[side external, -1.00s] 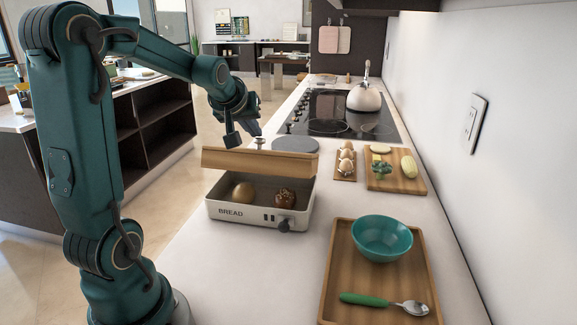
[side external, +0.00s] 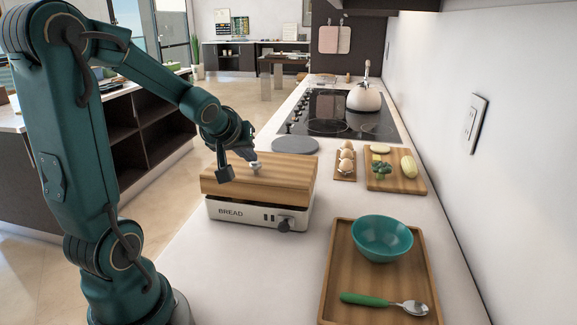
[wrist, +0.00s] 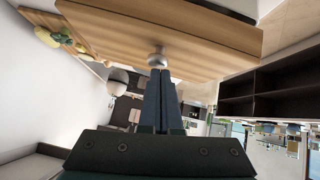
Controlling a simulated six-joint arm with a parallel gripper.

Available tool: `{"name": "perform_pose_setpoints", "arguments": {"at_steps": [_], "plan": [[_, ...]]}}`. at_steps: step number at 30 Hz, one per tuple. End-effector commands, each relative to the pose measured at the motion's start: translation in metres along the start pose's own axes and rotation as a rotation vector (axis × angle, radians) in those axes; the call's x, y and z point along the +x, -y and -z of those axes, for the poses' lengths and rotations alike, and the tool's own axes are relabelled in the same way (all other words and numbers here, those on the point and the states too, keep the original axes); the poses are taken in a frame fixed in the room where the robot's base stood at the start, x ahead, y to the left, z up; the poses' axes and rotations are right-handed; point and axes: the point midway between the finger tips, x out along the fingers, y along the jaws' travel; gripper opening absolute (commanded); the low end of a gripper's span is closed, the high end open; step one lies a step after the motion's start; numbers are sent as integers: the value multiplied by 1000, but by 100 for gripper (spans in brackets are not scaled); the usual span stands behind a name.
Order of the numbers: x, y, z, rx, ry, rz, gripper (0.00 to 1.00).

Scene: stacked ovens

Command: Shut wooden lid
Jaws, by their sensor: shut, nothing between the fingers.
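In the wrist view, the lid's wooden face (wrist: 200,35) fills the top, and the silver knob (wrist: 157,59) is at the tips of my shut fingers (wrist: 159,72). The fingers hold nothing; whether they touch the knob is unclear.
A wooden tray (side external: 340,275) with a teal bowl (side external: 382,240) and a green-handled spoon (side external: 385,303) is right of the box. Eggs (side external: 346,157), a vegetable board (side external: 395,183) and a stove with a kettle (side external: 366,96) are behind.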

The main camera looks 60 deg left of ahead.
Motion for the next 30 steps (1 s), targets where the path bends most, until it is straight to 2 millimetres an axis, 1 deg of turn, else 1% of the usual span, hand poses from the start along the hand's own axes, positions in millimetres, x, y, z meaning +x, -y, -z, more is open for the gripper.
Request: {"name": "perform_pose_setpoints", "arguments": {"at_steps": [9,10,13,18,30], "plan": [[-11,1,16,-5,-3,1,0],[-14,1,18,-5,-4,0,0],[-26,1,36,-7,-9,-2,0],[-49,2,22,-1,-6,-3,0],[-97,6,1,-1,-5,-3,0]]}}
